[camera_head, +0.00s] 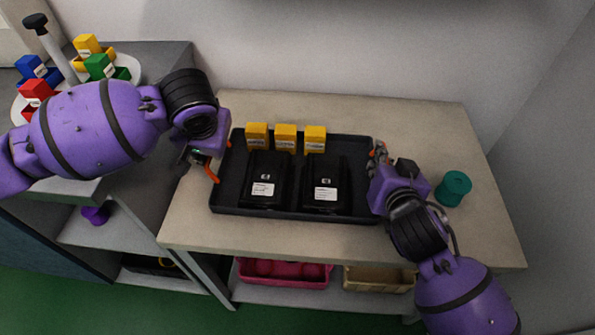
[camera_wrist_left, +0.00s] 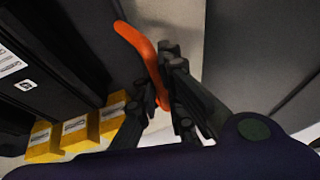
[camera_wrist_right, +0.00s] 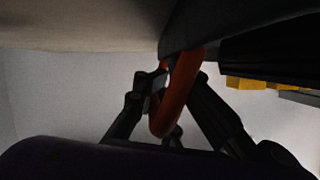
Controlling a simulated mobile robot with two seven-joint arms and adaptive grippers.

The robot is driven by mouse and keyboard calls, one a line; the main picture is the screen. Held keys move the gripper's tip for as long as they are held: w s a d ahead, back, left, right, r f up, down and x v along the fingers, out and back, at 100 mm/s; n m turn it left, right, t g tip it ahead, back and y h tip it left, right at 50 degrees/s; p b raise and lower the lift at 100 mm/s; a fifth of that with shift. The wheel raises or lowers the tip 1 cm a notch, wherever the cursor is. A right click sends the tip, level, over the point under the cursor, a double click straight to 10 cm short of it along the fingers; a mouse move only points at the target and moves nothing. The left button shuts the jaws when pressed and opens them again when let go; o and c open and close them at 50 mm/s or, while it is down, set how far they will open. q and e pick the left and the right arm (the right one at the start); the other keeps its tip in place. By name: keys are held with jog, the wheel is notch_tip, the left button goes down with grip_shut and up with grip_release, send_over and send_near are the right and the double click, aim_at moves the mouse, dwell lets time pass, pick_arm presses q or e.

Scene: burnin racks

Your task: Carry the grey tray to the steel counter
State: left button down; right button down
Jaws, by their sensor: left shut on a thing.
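The dark grey tray (camera_head: 295,216) is on the beige worktop (camera_head: 420,125). It holds two black devices (camera_head: 264,172) (camera_head: 323,175) with white labels and three yellow boxes (camera_head: 285,138) along its back edge. My left gripper (camera_head: 205,165) is at the tray's left end, shut on its orange handle (camera_wrist_left: 145,55). My right gripper (camera_head: 378,160) is at the right end, with its fingers around the other orange handle (camera_wrist_right: 180,95); whether they grip it is unclear. A grey counter (camera_head: 165,58), perhaps the steel one, stands at the left, partly hidden by my left arm.
A green cylinder (camera_head: 453,189) stands on the worktop right of my right gripper. A white round plate (camera_head: 125,67) with coloured blocks is on the grey counter. Pink (camera_head: 284,273) and tan (camera_head: 379,279) bins are on the shelf below. A wall closes the back.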

jog(key=shift+d, duration=0.1)
